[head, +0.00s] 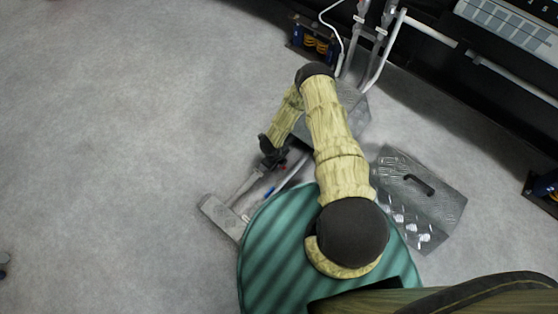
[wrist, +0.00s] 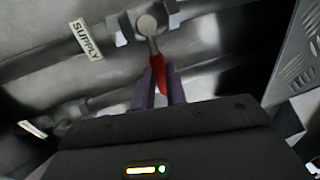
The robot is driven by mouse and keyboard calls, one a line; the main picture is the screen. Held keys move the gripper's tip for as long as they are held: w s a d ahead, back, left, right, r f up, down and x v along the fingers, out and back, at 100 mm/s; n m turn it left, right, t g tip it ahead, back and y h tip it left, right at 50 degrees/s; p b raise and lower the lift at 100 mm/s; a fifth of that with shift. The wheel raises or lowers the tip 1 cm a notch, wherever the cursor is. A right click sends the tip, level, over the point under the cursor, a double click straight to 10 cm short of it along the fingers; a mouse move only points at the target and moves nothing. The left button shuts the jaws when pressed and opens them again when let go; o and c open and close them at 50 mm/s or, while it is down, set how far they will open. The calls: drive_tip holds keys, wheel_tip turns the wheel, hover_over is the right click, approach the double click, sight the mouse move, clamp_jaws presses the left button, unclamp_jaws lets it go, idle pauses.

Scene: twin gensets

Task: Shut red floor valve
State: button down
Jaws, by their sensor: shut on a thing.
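The red floor valve shows in the wrist view as a metal body (wrist: 146,22) on a pipe, with a red-gripped lever (wrist: 158,72) pointing toward my gripper. My gripper (wrist: 162,84) has its two purple fingers closed on either side of the red lever end. In the head view my gripper (head: 274,160) is low at the floor pipes, and only a small bit of red (head: 283,163) shows beside it. A SUPPLY tag (wrist: 86,39) sits left of the valve in the wrist view. My arm hides part of the pipework in the head view.
A blue handle (head: 269,191) lies close by on the pipes. A grey metal block (head: 224,217) is at their lower left end. A tread-plate cover (head: 440,205) with a black handle lies on the floor at right. Open floor (head: 110,130) spreads left.

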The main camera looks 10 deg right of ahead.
drive_tip(key=shift+a, duration=0.1)
drive_tip(key=c, duration=1.4)
unclamp_jaws()
drive_tip(key=shift+c, duration=0.2)
wheel_tip(320, 180, up, 17)
drive_tip(key=s+a+p, duration=0.2)
drive_tip(key=p, duration=0.5)
drive_tip(key=shift+a, duration=0.35)
